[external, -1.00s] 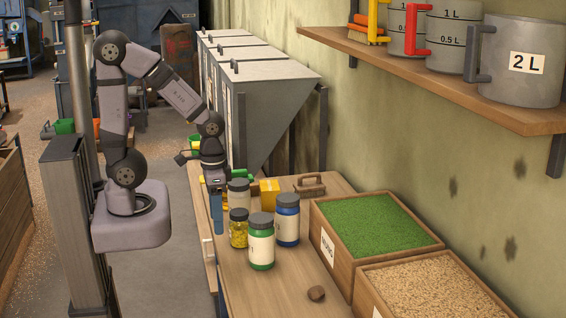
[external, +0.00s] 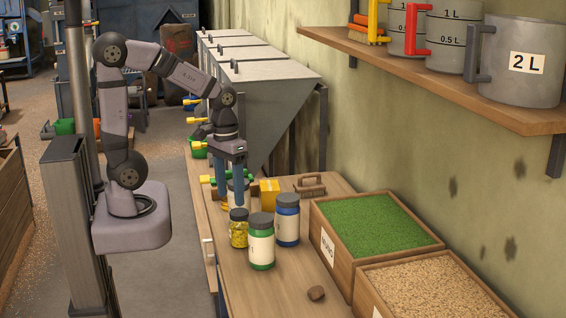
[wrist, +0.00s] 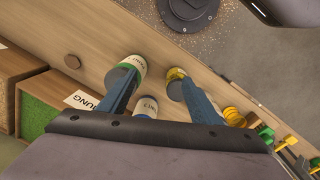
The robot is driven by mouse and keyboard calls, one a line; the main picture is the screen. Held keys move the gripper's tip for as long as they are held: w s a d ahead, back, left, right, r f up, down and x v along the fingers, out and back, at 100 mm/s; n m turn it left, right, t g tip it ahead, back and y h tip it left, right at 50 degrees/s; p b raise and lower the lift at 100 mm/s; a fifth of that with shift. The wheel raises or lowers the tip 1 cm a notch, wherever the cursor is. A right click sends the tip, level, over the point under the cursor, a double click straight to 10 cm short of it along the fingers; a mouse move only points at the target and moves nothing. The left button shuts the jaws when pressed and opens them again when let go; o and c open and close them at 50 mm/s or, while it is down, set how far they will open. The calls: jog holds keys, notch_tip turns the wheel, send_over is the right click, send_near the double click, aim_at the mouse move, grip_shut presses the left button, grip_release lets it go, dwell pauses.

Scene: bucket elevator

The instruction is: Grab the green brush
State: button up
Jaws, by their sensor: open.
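A green piece with a yellow end (external: 208,179), which may be the green brush, shows just left of my gripper at the table's far end. My gripper partly hides it, so its full shape is unclear. In the wrist view, green parts (wrist: 265,133) lie at the lower right, outside my fingers. My gripper (external: 232,202) points down with its blue fingers apart and nothing held. It is above the table, among or in front of the jars; its exact height is hard to tell. Its fingers also show in the wrist view (wrist: 155,85).
A green-labelled jar (external: 261,243), a blue-labelled jar (external: 287,222) and a small yellow-filled jar (external: 239,230) stand close by. A yellow box (external: 269,192) is behind them. Bins of green (external: 322,245) and tan material (external: 366,291) stand right. The table's front is mostly clear.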

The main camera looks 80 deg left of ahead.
jog(key=w+a+n+t+h+b, duration=0.1)
jog(key=w+a+n+t, duration=0.1)
jog(key=w+a+n, duration=0.8)
jog(key=n+t+y+b, duration=0.2)
jog(key=n+t, duration=0.2)
jog(key=n, duration=1.7)
send_over(230, 171)
jog(key=s, duration=0.4)
jog(key=f, duration=0.7)
jog(key=shift+w+a+f, duration=0.1)
jog(key=shift+w+f, duration=0.15)
jog(key=shift+f, duration=0.6)
jog(key=shift+p+x, duration=1.4)
jog(key=shift+x, duration=2.25)
jog(key=shift+w+r, duration=0.1)
jog(key=shift+r, duration=0.05)
jog(key=c, duration=1.2)
